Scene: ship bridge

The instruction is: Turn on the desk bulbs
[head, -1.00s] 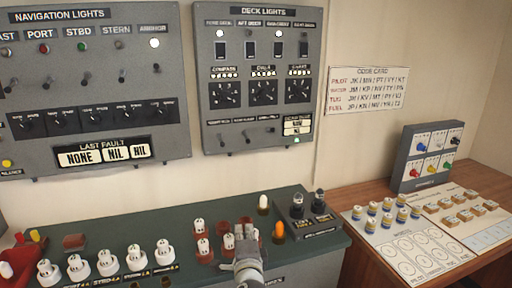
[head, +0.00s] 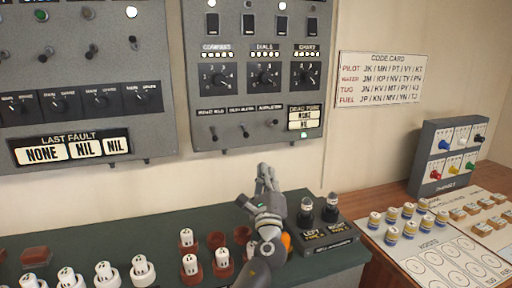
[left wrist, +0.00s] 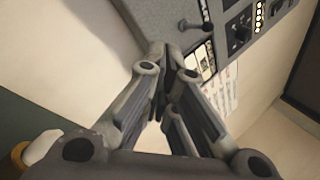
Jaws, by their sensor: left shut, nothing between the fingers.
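The grey deck lights panel (head: 196,110) hangs on the wall, its upper part cut off. It carries black switches (head: 248,24), three dials (head: 263,77) and a lower row of toggles (head: 243,131). My right gripper is out of view.
Bulb-like white pieces in red sockets (head: 191,265) stand on the dark green desk (head: 150,235). Two dark units (head: 331,207) stand right of my arm. The navigation panel (head: 140,120) is at left. A wooden table with small parts (head: 407,211) is at right.

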